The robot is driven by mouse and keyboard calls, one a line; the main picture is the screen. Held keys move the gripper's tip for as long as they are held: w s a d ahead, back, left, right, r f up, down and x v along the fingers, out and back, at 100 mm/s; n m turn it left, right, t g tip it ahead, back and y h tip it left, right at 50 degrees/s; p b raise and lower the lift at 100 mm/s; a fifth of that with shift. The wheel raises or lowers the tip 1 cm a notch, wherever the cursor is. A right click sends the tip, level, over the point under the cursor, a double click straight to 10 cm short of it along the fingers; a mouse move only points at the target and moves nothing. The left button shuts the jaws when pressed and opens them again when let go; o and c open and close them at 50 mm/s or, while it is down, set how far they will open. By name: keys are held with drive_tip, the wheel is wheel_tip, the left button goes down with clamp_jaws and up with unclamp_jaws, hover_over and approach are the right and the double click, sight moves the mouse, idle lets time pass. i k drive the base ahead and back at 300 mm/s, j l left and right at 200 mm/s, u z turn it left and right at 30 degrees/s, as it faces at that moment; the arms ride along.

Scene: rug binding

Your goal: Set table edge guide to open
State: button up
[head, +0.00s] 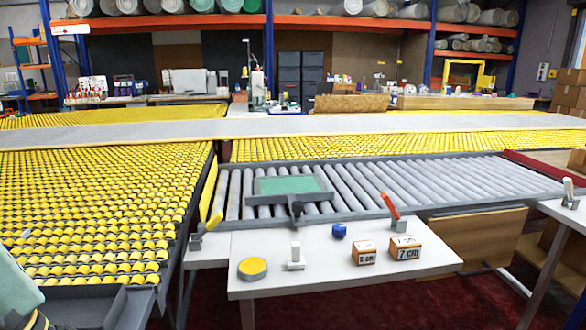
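I cannot tell for certain which part is the table edge guide. Along the front edge of the grey roller table (445,204) a lever with a yellow grip (213,222) stands at the left, leaning slightly. A lever with a red-orange grip (390,204) stands at the right, tilted up to the left. Between them a grey bracket (296,202) sits at the front rail, by a green plate on the rollers. A white lever (569,190) stands upright on a side table at the far right. My gripper is not in view; a pale part at the lower left seems to be my arm.
A yellow roller bed (95,205) fills the left. Red floor shows below.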

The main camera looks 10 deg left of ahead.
sight(294, 204)
drive_tip(key=i+j, duration=0.3)
drive_tip(key=i, duration=0.15)
drive_tip(key=i+j, duration=0.35)
drive_tip(key=i, duration=0.1)
